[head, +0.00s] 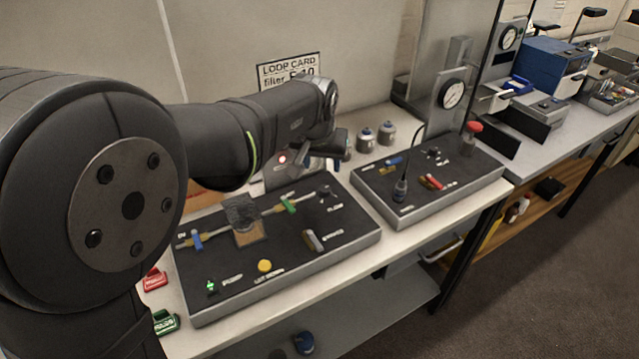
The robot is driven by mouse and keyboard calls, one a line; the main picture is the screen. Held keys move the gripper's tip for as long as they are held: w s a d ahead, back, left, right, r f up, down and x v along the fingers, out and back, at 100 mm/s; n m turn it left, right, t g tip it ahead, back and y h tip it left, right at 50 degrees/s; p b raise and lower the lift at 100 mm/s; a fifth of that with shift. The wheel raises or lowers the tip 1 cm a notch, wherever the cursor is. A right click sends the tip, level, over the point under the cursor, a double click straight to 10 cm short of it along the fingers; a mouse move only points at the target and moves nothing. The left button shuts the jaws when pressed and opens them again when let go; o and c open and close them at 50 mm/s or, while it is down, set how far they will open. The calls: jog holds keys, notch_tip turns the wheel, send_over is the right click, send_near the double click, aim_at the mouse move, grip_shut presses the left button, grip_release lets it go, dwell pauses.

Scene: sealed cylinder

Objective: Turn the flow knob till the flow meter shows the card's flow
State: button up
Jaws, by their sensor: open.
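The loop card (288,70) is on the back wall. Its top line reads "LOOP CARD" and a line below starts with "filter"; my arm hides its lower part. A small dark knob (325,192) stands at the back right of the near panel, by a label that seems to read "FLOW". My gripper (335,150) is behind and above this knob, apart from it as far as I can see. It is open, small and partly hidden by my wrist. I cannot make out a flow meter or its reading; my arm covers the area behind the panel.
The near panel (345,243) carries blue and green handles, a yellow button and a grey switch. A second panel (475,187) to the right has a round gauge (453,94). Two small pots stand behind it. Red (155,281) and green (166,322) tags lie at the near left.

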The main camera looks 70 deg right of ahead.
aim_at(325, 188)
jog(key=x, duration=1.2)
jog(key=shift+f, duration=0.25)
jog(key=c, duration=1)
